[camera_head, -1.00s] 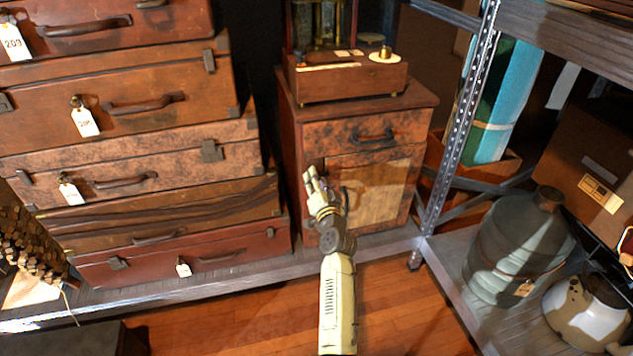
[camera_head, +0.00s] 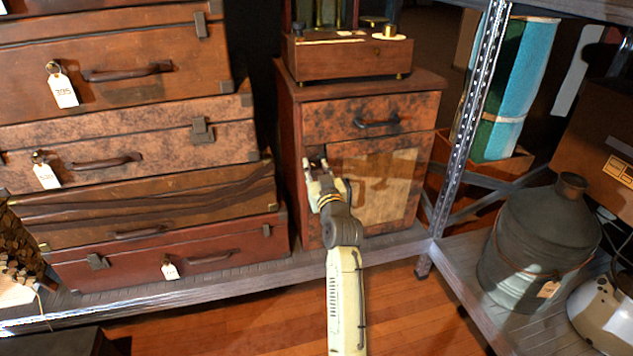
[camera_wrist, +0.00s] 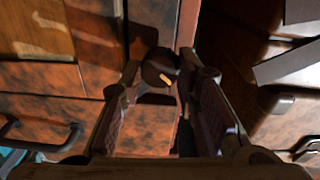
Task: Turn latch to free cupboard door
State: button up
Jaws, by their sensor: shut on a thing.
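The cupboard is a small wooden cabinet with a mottled brown door (camera_head: 405,180) that has a paler panel, below a drawer. The door looks closed. The latch (camera_wrist: 158,66) is a dark round knob with a small yellow-orange mark, by the door's edge in the wrist view. My gripper (camera_head: 323,172) is at the door's upper left edge in the head view and hides the latch there. In the wrist view my gripper (camera_wrist: 160,78) has its two fingertips on either side of the knob, shut on it.
The drawer handle (camera_head: 377,123) is above the door. A wooden-based device (camera_head: 350,60) stands on the cabinet. Stacked suitcases (camera_head: 130,150) are close on the left. A metal shelf post (camera_head: 468,120) and a large grey can (camera_head: 540,240) are on the right.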

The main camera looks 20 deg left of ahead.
aim_at(313, 129)
jog(key=n+b, duration=0.3)
jog(key=b, duration=0.1)
jog(key=shift+f+n, duration=0.3)
jog(key=shift+n, duration=0.1)
jog(key=n+b, duration=0.4)
jog(key=shift+r+n, duration=0.2)
jog(key=shift+n, duration=0.2)
jog(key=o, duration=1.2)
jog(key=shift+c, duration=0.2)
jog(key=shift+r, duration=0.1)
notch_tip(313, 129, up, 10)
